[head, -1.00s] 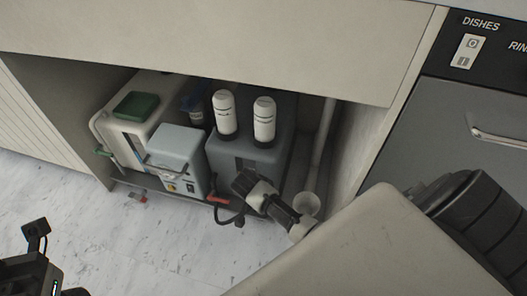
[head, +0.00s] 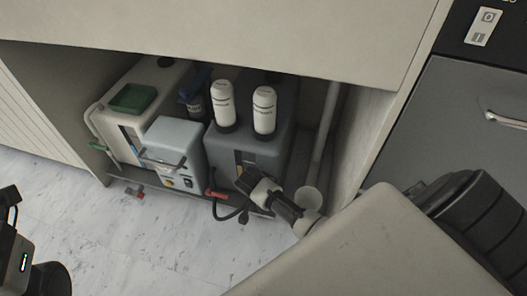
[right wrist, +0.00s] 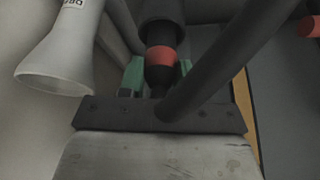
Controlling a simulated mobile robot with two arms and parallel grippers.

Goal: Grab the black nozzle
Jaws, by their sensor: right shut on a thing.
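The black nozzle (right wrist: 158,80), with a red-orange band, stands between the green finger pads of my right gripper (right wrist: 160,68) in the right wrist view. The gripper is shut on it. In the head view my right gripper (head: 250,180) is low in the open cabinet, in front of the dark grey box, and the nozzle is too small to make out there. A black hose (right wrist: 205,70) crosses diagonally in front of the gripper. My left gripper (head: 10,205) is partly cut off at the left edge; its fingers are unclear.
The cabinet holds a white canister (head: 157,73) with a green top, a light blue box (head: 172,140), a dark grey box (head: 270,155) and two white bottles (head: 223,100). A white drain funnel (head: 309,198) stands close right of my right gripper. The floor (head: 130,240) in front is mostly clear.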

